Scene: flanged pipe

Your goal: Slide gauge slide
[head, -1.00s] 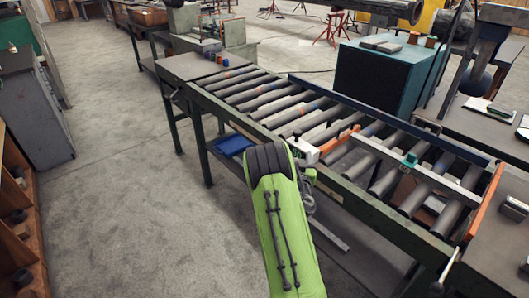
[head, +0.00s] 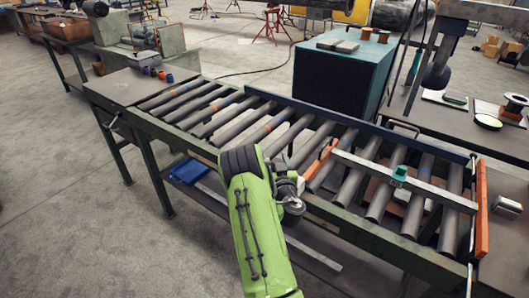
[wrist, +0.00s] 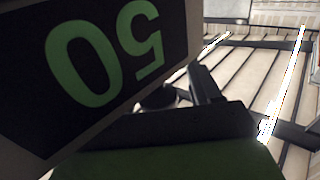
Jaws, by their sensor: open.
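A small teal block (head: 399,174), which looks like the gauge slide, sits on a long pale metal bar (head: 430,188) above the roller table. The bar runs from an orange piece (head: 320,158) at its left to an orange upright board (head: 481,210) at its right. My gripper (head: 290,196) is at the table's near edge, left of the teal block and apart from it. Its fingers are small and partly hidden by my green arm in the head view. In the wrist view, a dark finger (wrist: 205,84) shows; the teal block cannot be made out.
A dark plate with a green "50" (wrist: 105,55) fills the wrist view's upper left, very close. The roller table's dark frame (head: 375,243) runs along my front. A blue bin (head: 190,171) sits below it. A teal cabinet (head: 340,80) stands behind. Floor at left is open.

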